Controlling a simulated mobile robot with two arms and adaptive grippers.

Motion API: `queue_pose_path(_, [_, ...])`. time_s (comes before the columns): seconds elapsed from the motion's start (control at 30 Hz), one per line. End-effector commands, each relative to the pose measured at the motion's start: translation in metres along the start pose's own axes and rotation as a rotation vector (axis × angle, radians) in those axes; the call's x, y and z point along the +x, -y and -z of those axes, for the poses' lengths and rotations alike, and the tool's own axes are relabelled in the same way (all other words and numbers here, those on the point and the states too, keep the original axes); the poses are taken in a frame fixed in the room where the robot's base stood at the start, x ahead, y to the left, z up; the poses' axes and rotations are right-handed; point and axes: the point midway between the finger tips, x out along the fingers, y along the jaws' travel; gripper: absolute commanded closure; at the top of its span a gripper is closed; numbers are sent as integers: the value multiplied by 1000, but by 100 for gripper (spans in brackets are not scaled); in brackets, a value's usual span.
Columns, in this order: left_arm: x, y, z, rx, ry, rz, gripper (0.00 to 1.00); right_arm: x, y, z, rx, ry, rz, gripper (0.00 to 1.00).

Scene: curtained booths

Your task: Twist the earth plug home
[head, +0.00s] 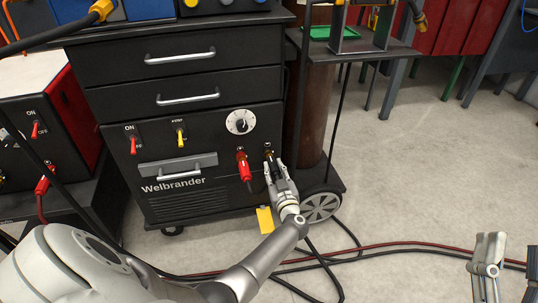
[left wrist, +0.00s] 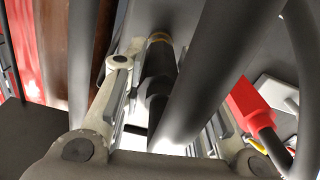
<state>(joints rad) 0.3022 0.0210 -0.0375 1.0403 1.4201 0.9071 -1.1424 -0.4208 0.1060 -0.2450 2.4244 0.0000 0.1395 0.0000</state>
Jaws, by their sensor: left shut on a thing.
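The welder (head: 210,185) is a black cabinet marked Welbrander. My left gripper (head: 273,167) is at the lower right of its front panel, shut on the black earth plug. In the left wrist view the earth plug (left wrist: 158,75) lies between the fingers, with a brass-coloured end (left wrist: 159,38) at the panel. The fingers hide much of the plug and socket in the head view, so I cannot tell how deep it sits or its turn. My right gripper (head: 512,245) is partly in view at the lower right edge, its fingers apart and empty.
A red plug (head: 244,166) with a cable sits just left of the earth plug; it also shows in the left wrist view (left wrist: 249,104). A dial (head: 239,122) is above. A yellow tag (head: 265,219) hangs below. Cables (head: 350,255) cross the floor; the floor to the right is mostly clear.

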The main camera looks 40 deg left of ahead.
Motion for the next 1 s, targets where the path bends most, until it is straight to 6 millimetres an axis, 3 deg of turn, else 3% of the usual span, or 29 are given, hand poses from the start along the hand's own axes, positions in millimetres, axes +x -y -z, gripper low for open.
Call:
queue_pose_path(0.87, [2, 0, 3, 101, -4, 1, 100, -8, -7, -51, -11, 292, -14, 48])
queue_pose_path(0.9, [2, 0, 3, 101, -4, 1, 69, -9, -7, -51, -11, 291, -14, 48])
queue_pose_path(1.0, [2, 0, 2, 100, -4, 1, 56, -9, -7, -51, -11, 290, -14, 48])
